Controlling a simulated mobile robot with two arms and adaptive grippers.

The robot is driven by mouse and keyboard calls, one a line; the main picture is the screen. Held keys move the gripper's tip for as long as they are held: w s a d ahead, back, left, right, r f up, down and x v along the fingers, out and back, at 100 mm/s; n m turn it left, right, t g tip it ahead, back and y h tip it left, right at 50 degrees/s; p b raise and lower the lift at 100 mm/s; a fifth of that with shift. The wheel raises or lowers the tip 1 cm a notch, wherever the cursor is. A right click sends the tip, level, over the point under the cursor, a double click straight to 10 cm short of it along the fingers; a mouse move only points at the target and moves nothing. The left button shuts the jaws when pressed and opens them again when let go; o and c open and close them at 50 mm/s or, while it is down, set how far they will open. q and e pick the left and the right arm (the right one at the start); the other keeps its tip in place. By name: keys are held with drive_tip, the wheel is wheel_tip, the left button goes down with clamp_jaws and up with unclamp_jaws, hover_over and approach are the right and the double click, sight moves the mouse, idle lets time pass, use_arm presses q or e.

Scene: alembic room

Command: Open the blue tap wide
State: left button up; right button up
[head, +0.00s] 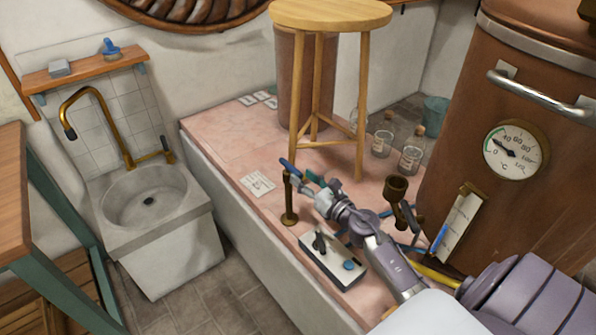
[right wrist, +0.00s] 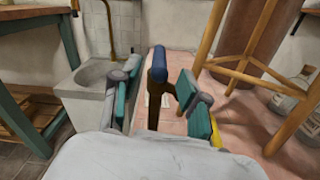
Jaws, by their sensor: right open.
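A brass tap post (head: 290,205) with a blue lever (head: 287,165) on top stands upright on the pink platform. In the right wrist view the blue lever (right wrist: 158,62) shows ahead, in line with the gap between my fingers. My right gripper (head: 321,183) is open and empty, just right of the tap's top in the head view; it also shows in the right wrist view (right wrist: 158,100). I cannot tell whether a finger touches the lever. My left gripper is not in view.
A wooden stool (head: 330,15) stands behind the gripper. A switch box (head: 333,262) lies in front of the tap. A copper boiler (head: 505,90) and a brass cup-topped fitting (head: 397,190) are at the right. A sink (head: 150,200) with a brass faucet is at the left.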

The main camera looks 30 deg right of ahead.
sight(298, 171)
drive_tip(key=shift+w+a, duration=0.15)
drive_tip(key=shift+w, duration=1.35)
clamp_jaws()
